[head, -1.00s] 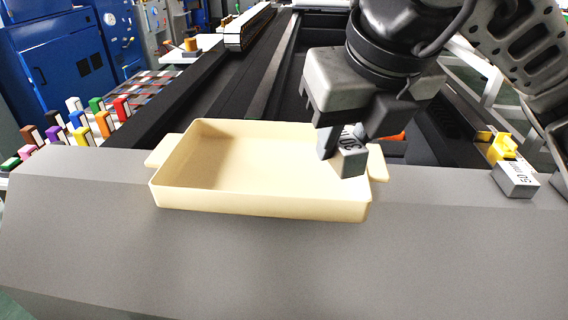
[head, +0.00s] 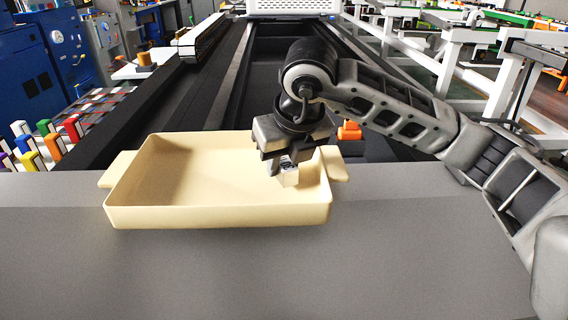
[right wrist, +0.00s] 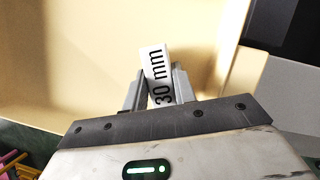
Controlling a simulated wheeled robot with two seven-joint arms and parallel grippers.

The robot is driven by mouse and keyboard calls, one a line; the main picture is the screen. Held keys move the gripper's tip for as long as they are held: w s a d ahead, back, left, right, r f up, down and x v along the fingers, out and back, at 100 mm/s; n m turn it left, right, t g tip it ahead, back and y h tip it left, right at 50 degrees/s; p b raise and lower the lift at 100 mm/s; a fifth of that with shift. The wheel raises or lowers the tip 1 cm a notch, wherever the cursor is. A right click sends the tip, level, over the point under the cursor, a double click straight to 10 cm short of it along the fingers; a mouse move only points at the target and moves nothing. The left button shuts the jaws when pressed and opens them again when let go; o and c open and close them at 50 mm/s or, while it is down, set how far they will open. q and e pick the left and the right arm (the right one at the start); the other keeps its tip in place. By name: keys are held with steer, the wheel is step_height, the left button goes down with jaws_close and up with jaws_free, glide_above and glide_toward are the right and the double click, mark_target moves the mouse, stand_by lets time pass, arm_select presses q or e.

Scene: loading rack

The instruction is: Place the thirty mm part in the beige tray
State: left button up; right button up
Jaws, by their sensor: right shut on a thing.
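The beige tray (head: 215,216) rests on the grey ledge, empty apart from the part held at its right side. My right gripper (head: 284,168) is over the right end of the tray, low and pointing down. It is shut on the thirty mm part (right wrist: 158,75), a small block whose white face reads "30 mm" in the right wrist view. In the head view the part (head: 289,178) shows between the fingers, inside the tray's outline. I cannot tell whether it touches the tray floor. My left gripper is not in view.
The grey ledge (head: 420,240) is clear in front of the tray. An orange piece (head: 349,130) sits just behind the tray's right end. Several coloured blocks (head: 45,145) stand at the left. Dark rails (head: 150,105) run back behind the tray.

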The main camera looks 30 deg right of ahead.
steer(key=shift+f, duration=0.4)
steer(key=shift+f, duration=0.15)
steer(key=o, duration=1)
